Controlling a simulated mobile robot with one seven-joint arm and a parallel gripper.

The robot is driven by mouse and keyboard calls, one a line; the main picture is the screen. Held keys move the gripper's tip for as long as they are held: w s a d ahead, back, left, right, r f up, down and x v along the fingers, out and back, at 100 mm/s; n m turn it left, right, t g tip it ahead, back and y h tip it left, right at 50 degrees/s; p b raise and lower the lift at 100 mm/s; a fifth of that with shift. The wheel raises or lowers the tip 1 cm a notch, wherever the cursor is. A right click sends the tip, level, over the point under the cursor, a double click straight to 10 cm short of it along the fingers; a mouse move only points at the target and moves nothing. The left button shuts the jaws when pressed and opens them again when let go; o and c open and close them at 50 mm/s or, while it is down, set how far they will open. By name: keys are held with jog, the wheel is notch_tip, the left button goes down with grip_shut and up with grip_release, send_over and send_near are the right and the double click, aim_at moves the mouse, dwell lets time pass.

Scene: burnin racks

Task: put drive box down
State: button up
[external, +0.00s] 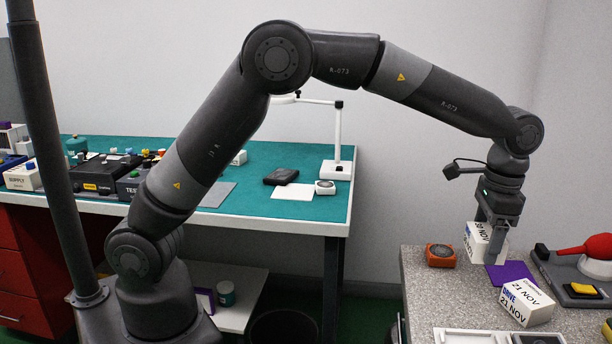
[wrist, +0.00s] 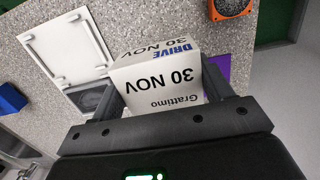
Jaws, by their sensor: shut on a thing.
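My gripper (external: 492,236) points down over the grey speckled bench (external: 421,290) at the right. It is shut on a white drive box (external: 475,243) marked 30 NOV. In the wrist view this drive box (wrist: 165,82) sits between my two fingers (wrist: 168,103), its DRIVE label on the far face. I cannot tell whether the box touches the bench. A second white drive box (external: 526,302), marked 21 NOV, stands on the bench in front of the mat.
An orange device (external: 440,255) stands left of the held box. A dark unit with a yellow button (external: 583,289) and a red-topped thing (external: 592,248) stand at the right. White frames (wrist: 67,44) lie on the bench. A green-topped workbench (external: 258,208) stands at left.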

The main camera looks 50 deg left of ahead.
send_over(471, 267)
notch_tip(471, 267, down, 6)
jog(key=shift+d+r, duration=0.15)
jog(key=shift+f, duration=2.05)
jog(key=shift+f, duration=0.15)
jog(key=o, duration=1)
jog(key=shift+o, duration=0.2)
